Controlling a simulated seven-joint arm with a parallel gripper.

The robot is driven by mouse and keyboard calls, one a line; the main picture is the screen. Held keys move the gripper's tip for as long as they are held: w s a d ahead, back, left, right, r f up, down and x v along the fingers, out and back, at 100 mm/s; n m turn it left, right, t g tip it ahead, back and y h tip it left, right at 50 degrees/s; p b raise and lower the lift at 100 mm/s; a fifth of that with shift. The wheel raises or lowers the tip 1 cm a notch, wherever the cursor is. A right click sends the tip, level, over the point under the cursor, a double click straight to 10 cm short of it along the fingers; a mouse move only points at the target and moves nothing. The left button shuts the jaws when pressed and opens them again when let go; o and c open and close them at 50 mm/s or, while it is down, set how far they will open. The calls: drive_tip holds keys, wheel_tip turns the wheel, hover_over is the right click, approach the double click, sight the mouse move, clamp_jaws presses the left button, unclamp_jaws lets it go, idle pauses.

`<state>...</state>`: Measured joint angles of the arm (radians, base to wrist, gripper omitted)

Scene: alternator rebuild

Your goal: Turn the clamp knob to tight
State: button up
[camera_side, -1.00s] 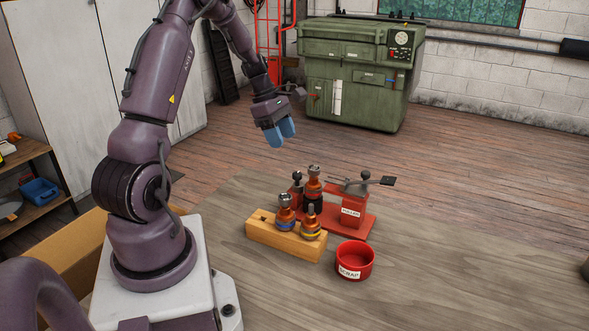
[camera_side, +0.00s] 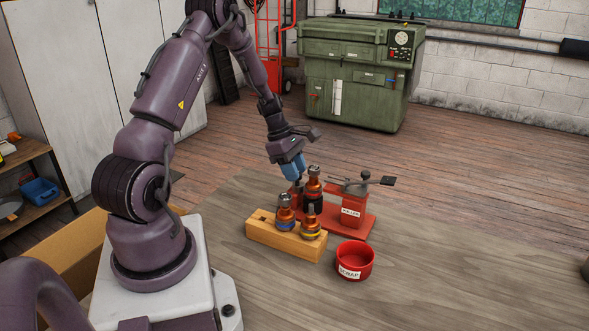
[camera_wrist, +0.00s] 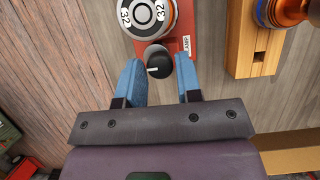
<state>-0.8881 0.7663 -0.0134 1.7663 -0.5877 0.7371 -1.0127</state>
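The clamp knob (camera_wrist: 159,65) is round and black with a white pointer mark, seen from above in the wrist view. It sits at the end of a red base (camera_wrist: 171,46), beside a small white label (camera_wrist: 186,45) whose word I cannot read surely. My gripper (camera_wrist: 160,74) is open, with one blue finger on each side of the knob and a visible gap on both sides. In the side view my gripper (camera_side: 293,169) points down at the back left of the red base (camera_side: 357,226) and hides the knob.
An orange and black part (camera_side: 314,188) stands upright close beside the gripper; its top reads 32. A red puller (camera_side: 352,209) is to the right. A wooden block (camera_side: 264,235) holds two similar parts in front. A red scrap bin (camera_side: 355,262) stands at front right.

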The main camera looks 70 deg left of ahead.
drive_tip(key=c, duration=0.4)
drive_tip(key=shift+c, duration=0.2)
drive_tip(key=shift+m, duration=0.4)
drive_tip(key=m+g, duration=0.1)
drive_tip(key=m, duration=0.2)
drive_tip(key=shift+w+a+h, duration=0.1)
drive_tip(key=shift+h, duration=0.3)
drive_tip(key=shift+w+m+g, duration=0.1)
drive_tip(key=shift+m+g, duration=0.45)
drive_tip(key=shift+m, duration=0.7)
drive_tip(key=shift+w+m+g, duration=0.1)
drive_tip(key=shift+m+g, duration=0.45)
drive_tip(key=shift+m, duration=0.7)
drive_tip(key=o, duration=0.9)
drive_tip(key=shift+h, duration=0.3)
drive_tip(key=shift+o, duration=0.2)
